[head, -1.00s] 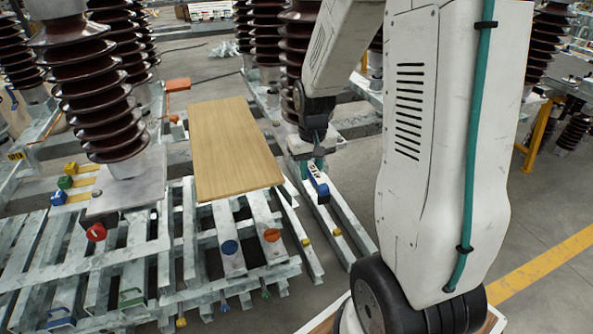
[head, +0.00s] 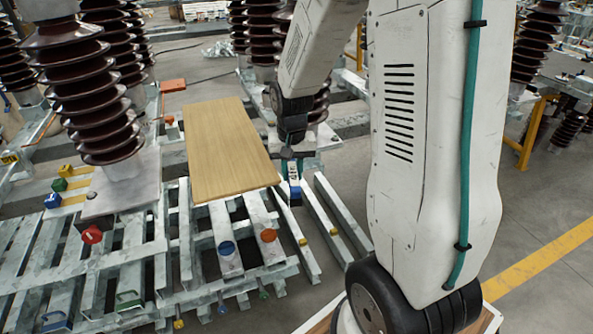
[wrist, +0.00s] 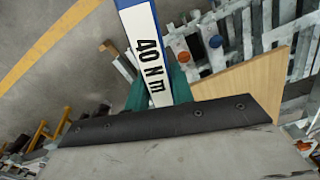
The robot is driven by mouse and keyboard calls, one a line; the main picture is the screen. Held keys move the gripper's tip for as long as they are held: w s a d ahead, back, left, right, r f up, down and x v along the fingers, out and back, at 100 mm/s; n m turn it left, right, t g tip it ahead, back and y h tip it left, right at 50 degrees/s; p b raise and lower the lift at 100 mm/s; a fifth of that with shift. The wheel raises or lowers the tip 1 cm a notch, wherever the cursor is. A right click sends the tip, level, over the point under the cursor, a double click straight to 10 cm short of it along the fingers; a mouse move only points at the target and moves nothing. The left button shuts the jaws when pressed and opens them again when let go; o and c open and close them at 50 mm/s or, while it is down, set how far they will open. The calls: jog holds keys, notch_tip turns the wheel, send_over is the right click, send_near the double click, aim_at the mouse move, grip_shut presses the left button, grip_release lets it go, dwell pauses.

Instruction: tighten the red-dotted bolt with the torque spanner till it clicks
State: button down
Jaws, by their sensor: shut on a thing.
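My gripper (head: 291,168) is shut on the torque spanner (head: 295,191) and holds it above the grey rails, just right of the wooden board. In the wrist view the spanner (wrist: 143,40) is a white bar with blue edges, marked "40 N m", between the teal fingers of my gripper (wrist: 160,92). Its far end runs out of the top of the wrist view. A red round knob (head: 92,235) sits on the frame at the left, well away from the spanner.
The wooden board (head: 228,150) lies on the slatted metal frame (head: 170,285). A blue cap (head: 227,248) and an orange cap (head: 268,236) are at its near end. Tall brown ribbed insulators (head: 95,90) stand at the left and behind. Open floor (head: 545,205) lies at the right.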

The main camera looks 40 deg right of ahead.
jog(key=shift+r, duration=3.4)
